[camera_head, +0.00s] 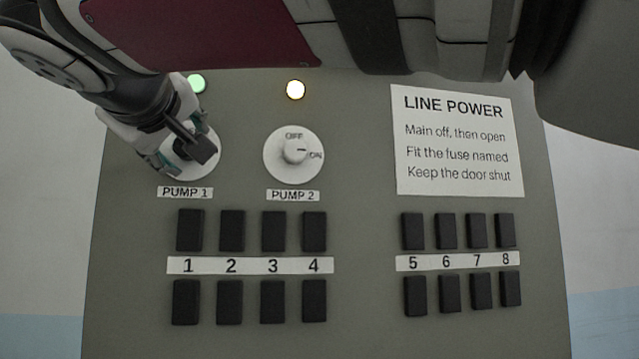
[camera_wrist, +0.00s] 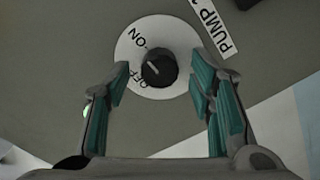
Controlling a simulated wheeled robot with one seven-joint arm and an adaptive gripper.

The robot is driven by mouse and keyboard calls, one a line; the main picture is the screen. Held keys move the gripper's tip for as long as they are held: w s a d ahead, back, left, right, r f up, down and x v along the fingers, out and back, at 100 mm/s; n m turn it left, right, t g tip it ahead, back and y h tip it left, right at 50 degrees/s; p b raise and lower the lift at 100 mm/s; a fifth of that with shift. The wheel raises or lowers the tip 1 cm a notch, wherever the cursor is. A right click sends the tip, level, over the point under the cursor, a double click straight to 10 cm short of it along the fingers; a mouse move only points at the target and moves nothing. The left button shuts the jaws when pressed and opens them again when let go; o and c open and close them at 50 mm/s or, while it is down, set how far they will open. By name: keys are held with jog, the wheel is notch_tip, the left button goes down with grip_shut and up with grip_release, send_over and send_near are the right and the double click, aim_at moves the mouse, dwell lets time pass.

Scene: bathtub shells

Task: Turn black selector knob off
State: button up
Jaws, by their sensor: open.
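The black selector knob (camera_wrist: 159,69) sits on a round white dial (camera_wrist: 140,47) marked ON and OFF, beside the PUMP label (camera_wrist: 211,22) in the wrist view. A pale mark on the knob points up and left, between the two words. My gripper (camera_wrist: 160,62) is open, with one teal-padded finger on each side of the knob and gaps to both. In the head view my gripper (camera_head: 177,152) covers most of the PUMP 1 dial (camera_head: 209,166), so the knob cannot be made out clearly there.
A white PUMP 2 knob (camera_head: 296,150) stands to the right, its pointer toward ON. Several black fuse blocks (camera_head: 273,230) fill the panel below. A LINE POWER notice (camera_head: 457,145) is at right.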

jog(key=c, duration=1.2)
jog(key=shift+o, duration=0.2)
jog(key=shift+n, duration=0.3)
jog(key=n+p, duration=0.2)
jog(key=n, duration=0.1)
jog(key=shift+s+r+n+p, duration=0.1)
jog(key=shift+n+p, duration=0.2)
jog(key=shift+p, duration=0.1)
jog(key=n+p, duration=0.2)
jog(key=n, duration=0.2)
jog(key=shift+n+p, duration=0.3)
jog(key=shift+p, duration=0.05)
jog(key=n+p, duration=0.3)
jog(key=n, duration=0.3)
jog(key=shift+p, duration=0.3)
jog(key=shift+f+n+p, duration=0.2)
jog(key=shift+n+p, duration=0.6)
jog(key=shift+n, duration=0.7)
